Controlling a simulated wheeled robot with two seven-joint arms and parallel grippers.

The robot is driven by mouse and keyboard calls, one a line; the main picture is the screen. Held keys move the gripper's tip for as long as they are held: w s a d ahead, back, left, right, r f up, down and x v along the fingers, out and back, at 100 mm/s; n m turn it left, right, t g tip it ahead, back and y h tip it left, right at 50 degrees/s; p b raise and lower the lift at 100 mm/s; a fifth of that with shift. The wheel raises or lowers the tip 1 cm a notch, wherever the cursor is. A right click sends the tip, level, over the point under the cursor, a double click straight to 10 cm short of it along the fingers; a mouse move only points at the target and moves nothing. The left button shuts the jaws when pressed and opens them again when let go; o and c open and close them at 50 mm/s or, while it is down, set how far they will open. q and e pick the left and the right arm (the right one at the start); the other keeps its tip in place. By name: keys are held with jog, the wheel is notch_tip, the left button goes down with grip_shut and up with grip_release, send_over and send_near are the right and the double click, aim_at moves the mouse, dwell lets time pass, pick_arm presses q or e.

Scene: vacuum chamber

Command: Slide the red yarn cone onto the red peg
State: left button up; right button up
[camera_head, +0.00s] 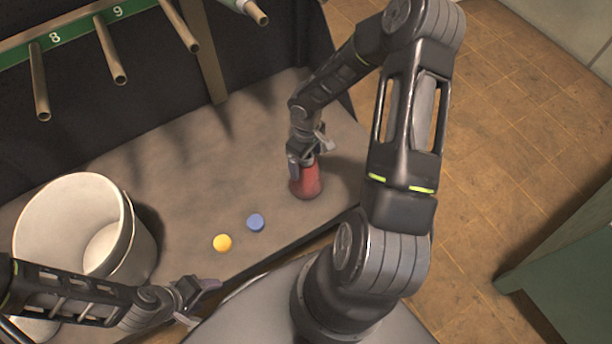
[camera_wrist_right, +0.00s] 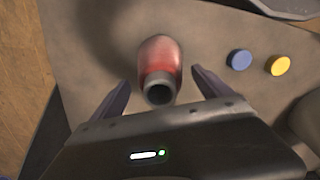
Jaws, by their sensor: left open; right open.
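The red yarn cone (camera_head: 307,184) stands upright on the grey-brown bench near its right front edge. In the right wrist view the cone (camera_wrist_right: 159,58) shows its red body and a grey tip with a dark hole. My right gripper (camera_head: 308,157) is open above the cone, with one finger on either side of its top; in the right wrist view both fingers (camera_wrist_right: 162,88) look clear of it. My left gripper (camera_head: 203,303) is open and empty near the bench's front edge. Several metal pegs stick out from a green numbered rail; I cannot make out a red one.
A white bucket (camera_head: 128,250) stands on the bench at the left, close to my left arm. A yellow disc (camera_head: 222,243) and a blue disc (camera_head: 256,222) lie between the bucket and cone. The green rail (camera_head: 74,33) is at upper left. The bench middle is clear.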

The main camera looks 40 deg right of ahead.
jog(key=shift+c, duration=0.2)
dwell(0.4)
grip_shut()
dwell(0.8)
